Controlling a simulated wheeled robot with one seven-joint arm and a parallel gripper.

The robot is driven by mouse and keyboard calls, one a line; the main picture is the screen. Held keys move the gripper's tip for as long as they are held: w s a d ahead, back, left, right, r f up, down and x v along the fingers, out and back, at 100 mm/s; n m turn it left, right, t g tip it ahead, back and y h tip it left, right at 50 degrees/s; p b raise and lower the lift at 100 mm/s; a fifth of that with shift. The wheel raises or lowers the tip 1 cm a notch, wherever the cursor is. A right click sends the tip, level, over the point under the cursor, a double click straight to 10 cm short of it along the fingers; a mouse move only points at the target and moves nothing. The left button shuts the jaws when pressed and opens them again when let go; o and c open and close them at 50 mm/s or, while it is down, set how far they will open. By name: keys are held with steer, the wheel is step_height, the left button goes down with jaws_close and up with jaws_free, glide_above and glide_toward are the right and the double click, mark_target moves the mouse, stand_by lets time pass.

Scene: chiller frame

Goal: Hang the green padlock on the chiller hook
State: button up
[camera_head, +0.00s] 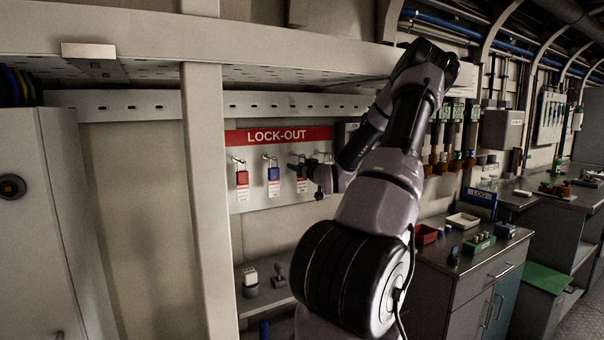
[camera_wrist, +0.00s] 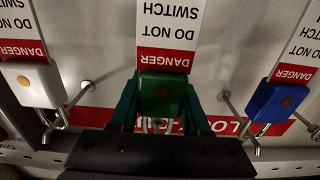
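The green padlock (camera_wrist: 161,88) sits between the two green fingers of my gripper (camera_wrist: 161,112) in the wrist view, with the fingers against its sides. Its red and white danger tag (camera_wrist: 167,35) shows beyond it. In the head view my gripper (camera_head: 309,170) is at the lock-out board (camera_head: 262,198), mostly over the green padlock, with the tag hanging below. The shackle is partly hidden, and I cannot tell whether it is still on its peg. I cannot pick out the chiller hook in either view.
A blue padlock (camera_wrist: 277,101) and a white padlock (camera_wrist: 35,83) hang close on either side. A red padlock (camera_head: 242,178) hangs farther left on the board. A shelf beam (camera_head: 300,50) runs above. A bench with a red bin (camera_head: 426,234) and white tray (camera_head: 462,221) stands right.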

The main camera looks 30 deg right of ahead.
jaws_close()
steer(key=shift+r, duration=0.1)
steer(key=shift+r, duration=0.6)
steer(key=s+a, duration=0.1)
steer(key=s, duration=1.7)
